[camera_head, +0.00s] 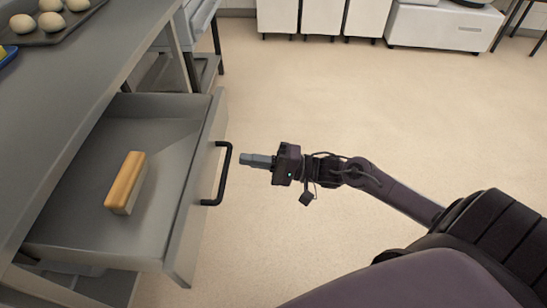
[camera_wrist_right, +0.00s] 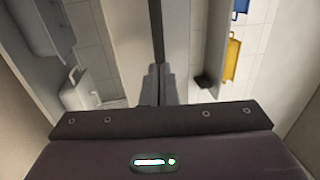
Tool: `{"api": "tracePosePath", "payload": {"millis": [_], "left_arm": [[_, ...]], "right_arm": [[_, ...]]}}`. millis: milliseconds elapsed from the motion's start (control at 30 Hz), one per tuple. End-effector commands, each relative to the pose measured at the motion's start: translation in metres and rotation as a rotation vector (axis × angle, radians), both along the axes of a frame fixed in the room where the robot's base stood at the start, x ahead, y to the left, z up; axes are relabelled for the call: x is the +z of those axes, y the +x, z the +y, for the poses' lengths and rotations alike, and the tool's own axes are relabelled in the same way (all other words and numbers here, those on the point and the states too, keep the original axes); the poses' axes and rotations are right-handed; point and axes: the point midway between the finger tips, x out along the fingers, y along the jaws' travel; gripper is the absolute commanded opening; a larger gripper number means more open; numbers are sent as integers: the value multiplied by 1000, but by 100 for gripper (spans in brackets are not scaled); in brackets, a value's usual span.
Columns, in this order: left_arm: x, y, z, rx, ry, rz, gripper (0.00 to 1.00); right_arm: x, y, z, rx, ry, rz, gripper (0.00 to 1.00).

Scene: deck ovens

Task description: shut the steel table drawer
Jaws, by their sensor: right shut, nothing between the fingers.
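The steel table drawer (camera_head: 110,236) stands pulled out from under the steel table (camera_head: 58,112) at the left of the head view. A block with a wooden top (camera_head: 127,183) lies inside it. Its black handle (camera_head: 222,175) is on the front panel. My right gripper (camera_head: 244,160) is shut and empty, just to the right of the handle, with a small gap between them in the picture. In the right wrist view the two fingertips (camera_wrist_right: 161,70) are together, and a dark vertical bar runs up beyond them. My left gripper is not in view.
A dark tray (camera_head: 50,35) with several pale round dough balls is on the table. A steel rack (camera_head: 205,65) stands behind the drawer. White cabinets (camera_head: 440,27) line the back. The floor (camera_head: 300,95) around the right arm is clear.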

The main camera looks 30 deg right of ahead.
Motion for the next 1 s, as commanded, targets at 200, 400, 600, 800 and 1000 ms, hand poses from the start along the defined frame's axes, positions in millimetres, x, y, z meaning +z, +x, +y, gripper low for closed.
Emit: {"api": "tracePosePath", "payload": {"millis": [200, 400, 600, 800, 1000], "left_arm": [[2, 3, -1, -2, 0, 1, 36], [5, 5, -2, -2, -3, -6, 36], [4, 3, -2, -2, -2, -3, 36], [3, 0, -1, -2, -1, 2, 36], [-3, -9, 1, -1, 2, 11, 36]], "right_arm": [[3, 10, 14, 0, -1, -1, 0], [3, 10, 15, -1, -1, 1, 0], [3, 10, 15, 0, -1, 1, 0], [5, 17, 26, 0, 2, -2, 0], [6, 37, 55, 1, 5, -5, 0]]}}
